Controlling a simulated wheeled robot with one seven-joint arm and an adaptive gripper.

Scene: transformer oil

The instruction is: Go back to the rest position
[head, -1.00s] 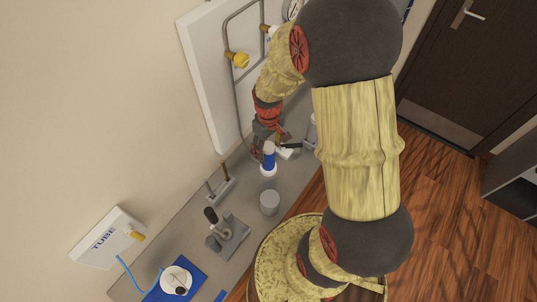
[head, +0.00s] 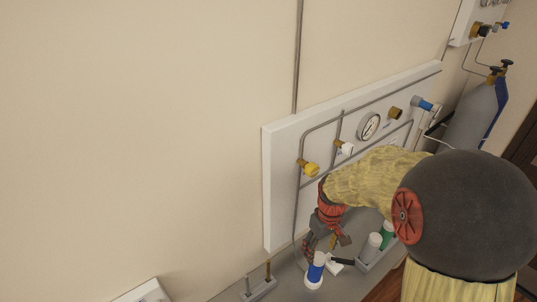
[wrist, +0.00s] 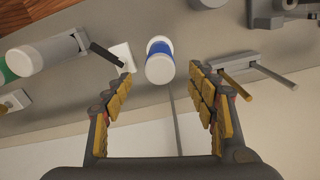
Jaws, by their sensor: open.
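My gripper (head: 327,237) is at the end of my arm, over the grey bench and close to the white wall panel. In the wrist view my gripper (wrist: 162,105) has its yellow-padded fingers wide apart with nothing between them. A white bottle with a blue band (head: 315,270) stands on the bench just below and in front of the gripper. In the wrist view the bottle (wrist: 160,62) lies ahead of the fingertips, apart from them.
The white panel (head: 283,190) carries a gauge (head: 368,126), pipes and a yellow valve (head: 309,168). A rack (head: 374,255) holds bottles to the right. A two-post stand (head: 259,288) is at the left. A gas cylinder (head: 470,118) stands at the far right.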

